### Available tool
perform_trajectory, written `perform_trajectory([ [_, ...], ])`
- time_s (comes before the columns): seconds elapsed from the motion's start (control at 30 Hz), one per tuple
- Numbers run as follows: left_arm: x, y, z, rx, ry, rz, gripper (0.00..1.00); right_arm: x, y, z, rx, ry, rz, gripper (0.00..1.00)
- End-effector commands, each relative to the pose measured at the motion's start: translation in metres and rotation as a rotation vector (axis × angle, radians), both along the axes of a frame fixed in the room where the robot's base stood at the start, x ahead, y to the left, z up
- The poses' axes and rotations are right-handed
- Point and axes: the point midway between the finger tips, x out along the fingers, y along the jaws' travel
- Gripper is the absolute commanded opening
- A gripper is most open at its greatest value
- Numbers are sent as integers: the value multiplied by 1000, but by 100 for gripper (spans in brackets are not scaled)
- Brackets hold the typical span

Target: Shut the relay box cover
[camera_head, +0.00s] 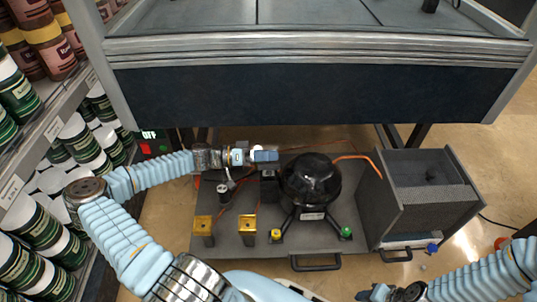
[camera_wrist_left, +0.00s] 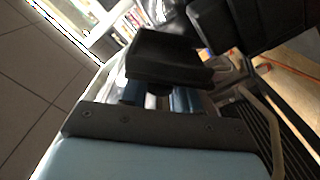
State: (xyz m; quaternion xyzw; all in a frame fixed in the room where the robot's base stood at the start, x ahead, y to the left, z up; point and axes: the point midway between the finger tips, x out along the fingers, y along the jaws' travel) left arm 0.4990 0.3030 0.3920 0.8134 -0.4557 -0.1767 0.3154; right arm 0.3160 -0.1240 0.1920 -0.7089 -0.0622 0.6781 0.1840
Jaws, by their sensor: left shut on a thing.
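The relay box (camera_head: 269,187) is a small dark box on the pump's grey base plate, left of the round black pump. My left gripper (camera_head: 264,155) reaches in from the left above the box. In the left wrist view, its blue fingers (camera_wrist_left: 160,98) are shut on a dark, flat piece, which looks like the relay box cover (camera_wrist_left: 170,58). The fingertips are partly hidden by this piece. The cover's angle to the box is hard to tell.
The black pump (camera_head: 311,179) stands close right of the box. A grey open box (camera_head: 425,225) is at the right. A shelf of jars (camera_head: 35,228) lines the left, and a grey-framed table (camera_head: 315,80) overhangs behind.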

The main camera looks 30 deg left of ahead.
Motion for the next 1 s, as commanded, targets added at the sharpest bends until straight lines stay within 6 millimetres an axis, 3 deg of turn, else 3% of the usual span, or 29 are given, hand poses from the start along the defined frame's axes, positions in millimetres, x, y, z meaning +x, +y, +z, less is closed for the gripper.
perform_trajectory([
  [0.6, -17, -9, -16, 286, -466, 4, 1, 1, 1, -46, 2, -3, -1, 43],
  [1.0, -21, -12, -19, 381, -619, 4, 1, 2, 1, -62, 1, -7, -4, 43],
])
